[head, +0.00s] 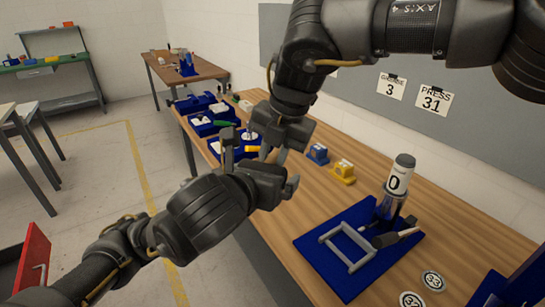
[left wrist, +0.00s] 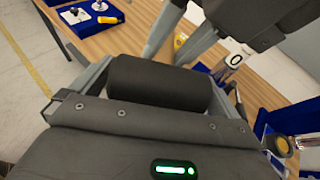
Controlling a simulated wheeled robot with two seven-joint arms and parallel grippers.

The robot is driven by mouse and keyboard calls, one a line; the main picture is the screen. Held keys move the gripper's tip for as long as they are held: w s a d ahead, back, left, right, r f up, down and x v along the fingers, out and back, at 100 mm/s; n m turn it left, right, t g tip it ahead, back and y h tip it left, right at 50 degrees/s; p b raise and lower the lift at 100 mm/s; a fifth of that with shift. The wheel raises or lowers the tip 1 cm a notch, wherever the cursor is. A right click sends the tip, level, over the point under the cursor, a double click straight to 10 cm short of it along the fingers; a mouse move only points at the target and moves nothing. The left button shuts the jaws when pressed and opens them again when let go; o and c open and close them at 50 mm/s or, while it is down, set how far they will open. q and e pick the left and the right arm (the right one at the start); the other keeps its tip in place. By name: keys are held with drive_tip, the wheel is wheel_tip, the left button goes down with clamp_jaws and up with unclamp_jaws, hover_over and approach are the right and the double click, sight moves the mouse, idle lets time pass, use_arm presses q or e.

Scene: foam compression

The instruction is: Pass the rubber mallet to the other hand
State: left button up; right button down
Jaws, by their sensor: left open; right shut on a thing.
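A dark cylinder, which looks like the rubber mallet's head (left wrist: 160,82), lies across the front of my left gripper in the left wrist view. My left gripper (head: 260,161) is open, its grey fingers spread to either side of this cylinder. My right gripper (head: 277,148) comes down from above, close to my left one, and is shut on the mallet. Its grey fingers also show just beyond the dark cylinder in the left wrist view (left wrist: 182,38).
The wooden table (head: 460,235) lies below. On it are a blue mat (head: 312,248) with a grey frame (head: 347,247), a canister labelled 0 (head: 399,180), a blue block (head: 317,153) and a yellow block (head: 342,172). Blue trays (head: 212,128) lie behind the grippers.

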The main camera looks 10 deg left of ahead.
use_arm(q)
wheel_tip(320, 180, down, 12)
drive_tip(key=n+g, duration=0.2)
drive_tip(key=n, duration=0.2)
drive_tip(key=w+a+f+n+g+y, duration=0.25)
drive_tip(key=w+a+f+n, duration=0.55)
drive_tip(key=w+f+n, duration=0.45)
drive_tip(key=s+a+f+n+g+y, duration=0.1)
drive_tip(key=a+f+n, duration=0.35)
drive_tip(key=f, duration=0.55)
drive_tip(key=s+a+f+n+g+y, duration=0.15)
drive_tip(key=a+f+n, duration=0.3)
drive_tip(key=f, duration=0.65)
drive_tip(key=s+a+f+n+g+h, duration=0.1)
drive_tip(key=s+f+n, duration=0.1)
drive_tip(key=s+f, duration=0.95)
drive_tip(key=s+a+f+n+g, duration=0.2)
drive_tip(key=s+f+n, duration=0.1)
drive_tip(key=s+f, duration=0.9)
drive_tip(key=s+d+f+n+g, duration=0.1)
drive_tip(key=s+f, duration=0.4)
drive_tip(key=s, duration=0.9)
drive_tip(key=s+f+n+g+h, duration=0.1)
drive_tip(key=s+f+n, duration=0.3)
drive_tip(key=s, duration=1.1)
wheel_tip(320, 180, down, 2)
drive_tip(key=shift+d+f, duration=0.1)
drive_tip(key=shift+d, duration=0.3)
